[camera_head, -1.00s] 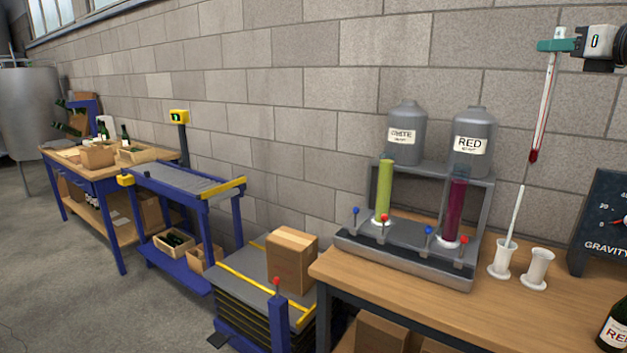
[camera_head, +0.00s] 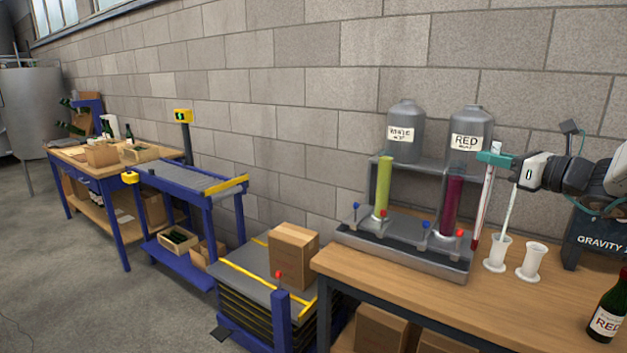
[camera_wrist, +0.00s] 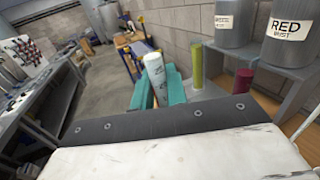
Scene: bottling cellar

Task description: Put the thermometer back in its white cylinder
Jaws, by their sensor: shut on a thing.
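My gripper (camera_head: 495,158), with teal fingers, is shut on the upper end of the thermometer (camera_head: 483,208). The thermometer is a thin white stick with a red lower end, hanging nearly upright with a slight tilt. Its red tip appears just left of the left white cylinder (camera_head: 495,256), outside it. That cylinder holds a pale rod (camera_head: 509,210) that leans right. A second white cylinder (camera_head: 532,263) beside it shows no rod. In the wrist view the thermometer's white top (camera_wrist: 154,70) stands between the teal fingers (camera_wrist: 172,88).
The grey dispenser (camera_head: 405,248) with red and white tanks stands close left of the thermometer. Bare wooden bench top (camera_head: 440,300) lies in front.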

